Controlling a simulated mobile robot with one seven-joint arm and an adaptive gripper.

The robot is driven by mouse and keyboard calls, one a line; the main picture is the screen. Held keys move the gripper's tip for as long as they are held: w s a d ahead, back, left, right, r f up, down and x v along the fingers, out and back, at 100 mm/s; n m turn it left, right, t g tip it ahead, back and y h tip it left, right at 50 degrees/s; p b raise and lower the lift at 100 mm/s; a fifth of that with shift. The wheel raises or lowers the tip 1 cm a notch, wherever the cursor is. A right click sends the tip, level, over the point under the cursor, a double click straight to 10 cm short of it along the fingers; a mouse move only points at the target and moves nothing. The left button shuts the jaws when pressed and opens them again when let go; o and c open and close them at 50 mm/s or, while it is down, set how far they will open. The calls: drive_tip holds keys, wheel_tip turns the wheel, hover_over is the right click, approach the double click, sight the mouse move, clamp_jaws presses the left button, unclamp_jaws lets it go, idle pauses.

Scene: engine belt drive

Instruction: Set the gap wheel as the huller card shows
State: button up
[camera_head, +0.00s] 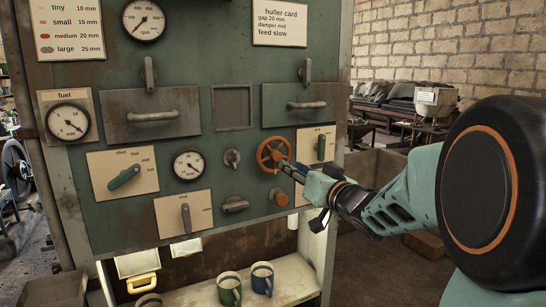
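The huller card (280,23) at the top right of the green panel reads gap 20 mm, damper mid, feed slow. An orange spoked handwheel (264,154) sits at the right of the panel's lower half; no label naming it is readable. My gripper (284,166) reaches in from the right, with its tips at the wheel's right rim. The tips are small and overlap the rim, so I cannot tell whether they grip it. A round gauge (188,165) is left of the wheel; its scale is too small to read.
A size chart (70,25) lists medium as 20 mm. Nearby are a green lever (320,147), a green switch (124,177), a grey lever (186,218) and an orange-brown knob (281,199). A green mug (229,289) and a blue mug (262,278) stand on the shelf below.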

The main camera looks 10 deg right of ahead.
sight(278, 159)
drive_tip(key=x, duration=0.9)
drive_tip(key=shift+w+a+f, duration=0.1)
drive_tip(key=shift+w, duration=0.25)
clamp_jaws()
